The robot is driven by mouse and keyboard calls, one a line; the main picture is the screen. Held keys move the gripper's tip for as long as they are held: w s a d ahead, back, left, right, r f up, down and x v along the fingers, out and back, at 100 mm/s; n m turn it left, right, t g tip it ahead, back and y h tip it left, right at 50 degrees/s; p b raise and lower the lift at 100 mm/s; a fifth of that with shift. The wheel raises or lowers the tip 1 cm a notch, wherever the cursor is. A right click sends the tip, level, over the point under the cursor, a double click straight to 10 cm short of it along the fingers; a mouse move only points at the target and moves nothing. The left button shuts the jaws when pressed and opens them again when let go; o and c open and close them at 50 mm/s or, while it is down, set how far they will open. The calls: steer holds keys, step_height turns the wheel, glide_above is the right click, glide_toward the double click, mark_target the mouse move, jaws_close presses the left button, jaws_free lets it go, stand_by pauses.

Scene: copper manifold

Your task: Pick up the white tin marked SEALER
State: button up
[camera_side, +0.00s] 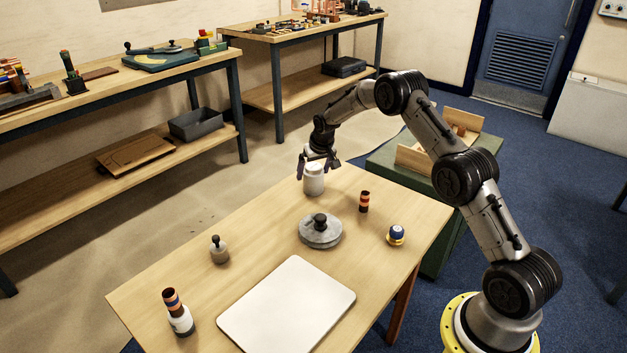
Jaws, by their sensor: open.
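A white tin (314,181) with a narrower white top stands upright at the far edge of the wooden table. Any marking on it is too small to read. My gripper (317,168) points down from above at the tin's top. It is open, with dark fingers spread to the left and right of the tin's upper part. I cannot tell whether either finger touches it.
On the wooden table (260,232) stand a grey round weight (320,231), a striped cylinder (364,201), a blue-and-yellow piece (396,235), a knobbed grey jar (219,250) and a banded bottle (179,314). A white board (287,305) lies in front. Clear wood lies left of the tin.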

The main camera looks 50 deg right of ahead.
steer(key=x, duration=0.5)
steer(key=shift+s+d, duration=0.1)
steer(key=shift+d, duration=0.1)
steer(key=shift+r, duration=0.1)
steer(key=c, duration=1.4)
steer(key=shift+r, duration=0.1)
steer(key=shift+c, duration=0.7)
steer(key=shift+r, duration=0.1)
